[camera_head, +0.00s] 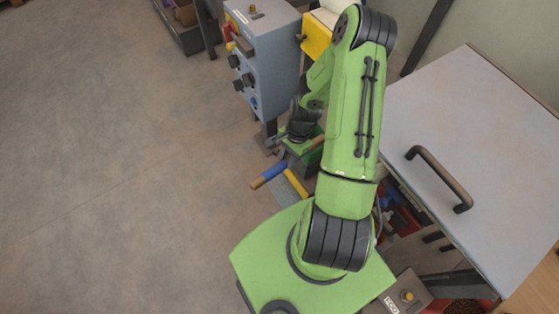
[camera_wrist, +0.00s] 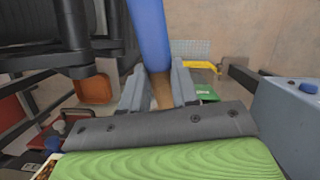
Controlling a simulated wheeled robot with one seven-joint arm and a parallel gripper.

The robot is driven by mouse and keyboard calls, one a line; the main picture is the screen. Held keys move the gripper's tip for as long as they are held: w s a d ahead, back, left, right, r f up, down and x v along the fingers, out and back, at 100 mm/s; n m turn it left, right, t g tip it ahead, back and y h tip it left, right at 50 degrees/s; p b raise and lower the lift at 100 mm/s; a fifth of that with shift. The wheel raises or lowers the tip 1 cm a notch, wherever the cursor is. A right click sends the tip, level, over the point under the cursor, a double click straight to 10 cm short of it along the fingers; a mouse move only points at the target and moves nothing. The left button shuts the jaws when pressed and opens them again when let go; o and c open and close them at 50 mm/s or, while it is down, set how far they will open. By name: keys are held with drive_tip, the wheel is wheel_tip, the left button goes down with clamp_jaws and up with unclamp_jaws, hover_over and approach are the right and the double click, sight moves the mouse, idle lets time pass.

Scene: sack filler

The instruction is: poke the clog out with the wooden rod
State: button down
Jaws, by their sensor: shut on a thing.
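The wooden rod (camera_head: 258,183) has a blue section (camera_head: 273,173) and sits low beside my arm in the head view. In the wrist view, its blue section (camera_wrist: 151,38) rises away at the top, and bare wood (camera_wrist: 162,92) shows between the fingers. My gripper (camera_wrist: 158,80) is shut on the rod at this wooden part. In the head view, my gripper (camera_head: 283,148) is partly hidden by its own wrist and arm. The clog is not visible in either view.
A grey-blue control box (camera_head: 265,62) with knobs stands behind my gripper, beside a yellow part (camera_head: 317,36). A similar box edge (camera_wrist: 290,118) is close on the right in the wrist view. A handled grey panel (camera_head: 490,130) is at right. Open floor (camera_head: 110,150) lies left.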

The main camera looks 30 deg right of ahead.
drive_tip(key=shift+w+d+b, duration=0.2)
drive_tip(key=shift+d+b, duration=0.2)
drive_tip(key=shift+d, duration=5.75)
drive_tip(key=a, duration=1.3)
drive_tip(key=shift+s+a+p, duration=0.2)
drive_tip(key=shift+a+p, duration=0.15)
drive_tip(key=shift+a, duration=0.05)
